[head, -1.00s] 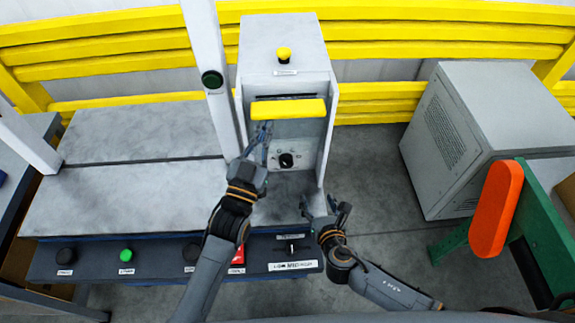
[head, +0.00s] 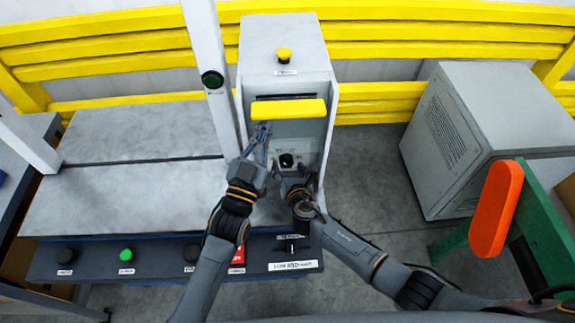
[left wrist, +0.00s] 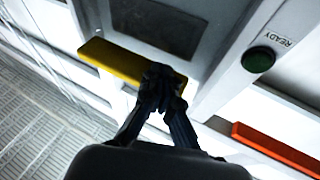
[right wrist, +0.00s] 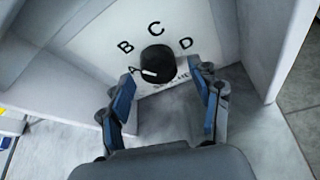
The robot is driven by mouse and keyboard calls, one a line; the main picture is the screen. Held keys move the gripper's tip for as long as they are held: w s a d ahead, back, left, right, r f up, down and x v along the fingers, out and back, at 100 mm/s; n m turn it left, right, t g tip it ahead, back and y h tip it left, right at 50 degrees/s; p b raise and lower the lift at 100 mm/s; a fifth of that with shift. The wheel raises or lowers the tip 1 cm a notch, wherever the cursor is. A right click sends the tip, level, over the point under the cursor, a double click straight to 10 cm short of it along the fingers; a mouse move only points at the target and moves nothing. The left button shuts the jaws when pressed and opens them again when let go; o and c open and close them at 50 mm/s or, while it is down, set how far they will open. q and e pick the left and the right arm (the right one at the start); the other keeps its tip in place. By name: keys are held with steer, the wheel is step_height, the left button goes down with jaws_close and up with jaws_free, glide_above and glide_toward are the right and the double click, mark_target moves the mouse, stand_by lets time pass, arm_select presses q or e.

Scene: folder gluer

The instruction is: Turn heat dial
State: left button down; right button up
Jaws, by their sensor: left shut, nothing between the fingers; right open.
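The heat dial (head: 286,160) is a round black knob on the white front panel of the tall grey unit. In the right wrist view the dial (right wrist: 158,62) has the letters A, B, C and D around it, and its white mark points toward A. My right gripper (right wrist: 164,95) is open, with its fingers on either side below the dial; it also shows in the head view (head: 291,176). My left gripper (head: 264,126) is shut and empty at the yellow bar (head: 288,109); the left wrist view shows its fingertips (left wrist: 160,75) against or just in front of the bar.
A white post with a green button (head: 212,79) stands left of the unit. A yellow knob (head: 284,54) is on top. Side walls flank the dial recess. A dark control strip (head: 150,262) runs along the front. A grey cabinet (head: 480,120) and an orange padded part (head: 496,209) stand right.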

steer(key=shift+w+a+f, duration=0.1)
steer(key=shift+w+f, duration=0.15)
steer(key=shift+w, duration=0.4)
steer(key=c, duration=1.1)
steer(key=shift+c, duration=0.2)
steer(key=shift+m, duration=0.3)
steer(key=m+t+y, duration=0.1)
steer(key=m+y, duration=0.1)
steer(key=m, duration=0.1)
steer(key=shift+y, duration=0.3)
steer(key=shift+d+f+m+t+y, duration=0.1)
steer(key=shift+m+t+y, duration=0.35)
steer(key=shift+m, duration=0.85)
steer(key=shift+d+f+m+t+y, duration=0.1)
steer(key=shift+m+t+y, duration=0.3)
steer(key=shift+m, duration=0.9)
